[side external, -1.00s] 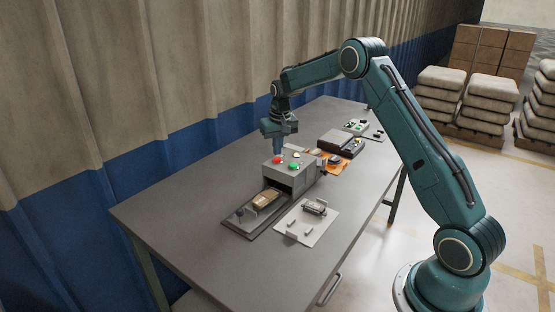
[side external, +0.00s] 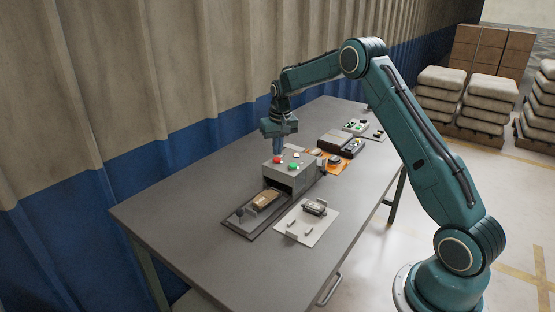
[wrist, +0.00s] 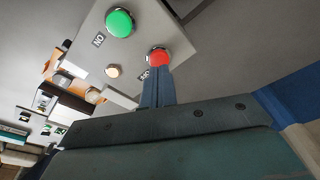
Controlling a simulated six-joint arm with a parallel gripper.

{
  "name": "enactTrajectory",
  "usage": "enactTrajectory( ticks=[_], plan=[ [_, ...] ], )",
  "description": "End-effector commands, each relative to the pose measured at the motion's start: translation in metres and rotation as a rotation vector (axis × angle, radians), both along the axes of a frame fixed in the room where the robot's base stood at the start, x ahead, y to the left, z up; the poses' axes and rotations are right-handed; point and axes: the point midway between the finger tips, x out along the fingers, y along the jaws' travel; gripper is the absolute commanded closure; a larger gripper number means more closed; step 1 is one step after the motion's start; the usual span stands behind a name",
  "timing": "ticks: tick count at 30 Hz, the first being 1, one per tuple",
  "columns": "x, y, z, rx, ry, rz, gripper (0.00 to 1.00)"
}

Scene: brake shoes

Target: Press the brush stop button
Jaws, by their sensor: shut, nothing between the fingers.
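The grey control box (side external: 290,177) stands on a dark base on the table. On its top are a red button (side external: 277,160) and a green button (side external: 293,167). In the wrist view the red button (wrist: 159,56) has a label beside it, partly hidden by my fingers, and the green button (wrist: 119,23) is labelled ON. My gripper (side external: 277,153) is shut and empty, pointing down just above the red button. In the wrist view my fingertips (wrist: 157,70) overlap the red button's near edge. I cannot tell whether they touch it.
A brown brake shoe (side external: 265,200) lies on the base before the box's opening. A light plate (side external: 303,228) with a metal part is to the right. A dark device (side external: 341,142) and an orange mat (side external: 334,168) are behind. The table's left front is clear.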

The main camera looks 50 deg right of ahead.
Motion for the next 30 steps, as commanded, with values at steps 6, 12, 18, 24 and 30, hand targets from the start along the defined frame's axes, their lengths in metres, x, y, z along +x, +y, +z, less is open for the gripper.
enactTrajectory(
  ticks=[6, 12, 18, 24, 30],
  plan=[
    [0.0, 0.0, 0.0, 0.0, 0.0, 0.0, 1.0],
    [0.0, 0.0, -0.0001, 0.0, 0.0, 0.0, 1.0],
    [-0.0001, 0.0001, -0.0018, 0.0, 0.001, 0.0, 1.0],
    [-0.0001, 0.0, -0.0048, 0.0, 0.001, 0.0, 1.0],
    [0.0001, 0.0, -0.0078, 0.0, 0.001, 0.0, 1.0]
  ],
)
